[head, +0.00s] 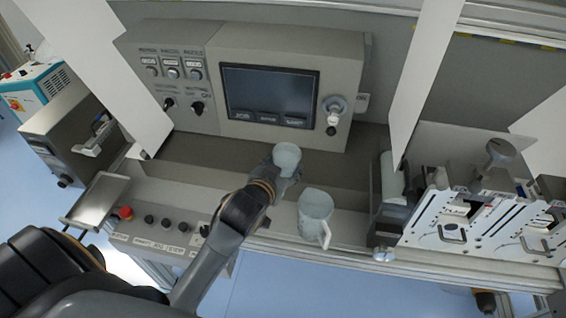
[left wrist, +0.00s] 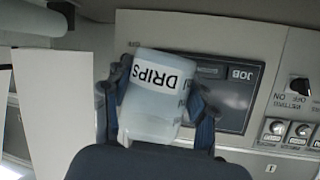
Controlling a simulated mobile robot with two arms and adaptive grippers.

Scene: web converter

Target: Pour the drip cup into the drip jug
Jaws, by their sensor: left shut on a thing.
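The drip cup (head: 287,157) is a small pale translucent cup, held by my left gripper (head: 283,170) above the ledge in front of the control panel. In the left wrist view the cup (left wrist: 155,100) carries a white label reading DRIPS and sits between both fingers. The drip jug (head: 315,214) is a larger pale jug with a handle, standing on the ledge just right of and nearer than the cup. The cup and jug are apart in the head view. What is inside either is not clear.
The control panel (head: 268,95) with a dark screen stands behind. A knob (head: 334,104) sticks out at its right. Buttons (head: 165,222) and a metal tray (head: 95,200) lie to the left. A machine with slotted plates (head: 470,215) stands right of the jug. White sheets hang on both sides.

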